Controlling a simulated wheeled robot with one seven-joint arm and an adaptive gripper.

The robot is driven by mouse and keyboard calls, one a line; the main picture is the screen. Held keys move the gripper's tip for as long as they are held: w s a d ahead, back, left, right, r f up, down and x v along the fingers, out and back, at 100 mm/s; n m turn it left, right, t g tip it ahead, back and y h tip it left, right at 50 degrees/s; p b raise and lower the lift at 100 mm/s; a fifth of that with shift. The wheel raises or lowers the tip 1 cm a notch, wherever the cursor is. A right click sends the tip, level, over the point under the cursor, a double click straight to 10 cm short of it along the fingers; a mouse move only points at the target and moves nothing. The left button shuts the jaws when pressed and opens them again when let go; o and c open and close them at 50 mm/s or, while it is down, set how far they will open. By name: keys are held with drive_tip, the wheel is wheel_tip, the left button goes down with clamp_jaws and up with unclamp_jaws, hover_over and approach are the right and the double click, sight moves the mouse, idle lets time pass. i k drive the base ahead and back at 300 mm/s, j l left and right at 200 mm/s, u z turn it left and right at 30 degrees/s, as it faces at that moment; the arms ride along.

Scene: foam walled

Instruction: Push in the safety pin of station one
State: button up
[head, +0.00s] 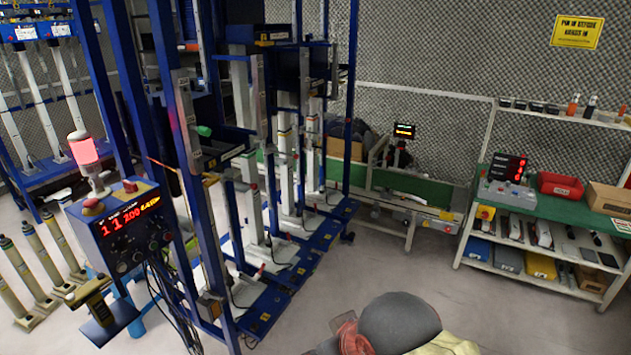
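A blue steel frame (203,215) with several upright pale columns stands left of centre in the head view. I cannot make out a station number on it. On its near post a thin orange rod (162,164) sticks out to the left. A green knob (204,131) sits to the right of the near column. I cannot tell whether either is the safety pin, or whether a pin is in or out. A control box (128,220) with a red-lit display stands in front of the frame, under a glowing red lamp (84,151). My gripper is not in view.
A yellow sign (577,32) about the pin hangs on the mesh wall. A shelf bench (474,222) with bins stands at the right. A green-topped conveyor (430,209) is at the back. Grey floor (405,266) is open between them. An unclear grey rounded shape (398,322) is at the bottom.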

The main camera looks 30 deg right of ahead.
sight(254, 187)
drive_tip(key=z, duration=0.15)
drive_tip(key=i+l, duration=0.1)
drive_tip(key=i, duration=0.5)
drive_tip(key=i+l+u, duration=0.15)
drive_tip(key=i, duration=0.45)
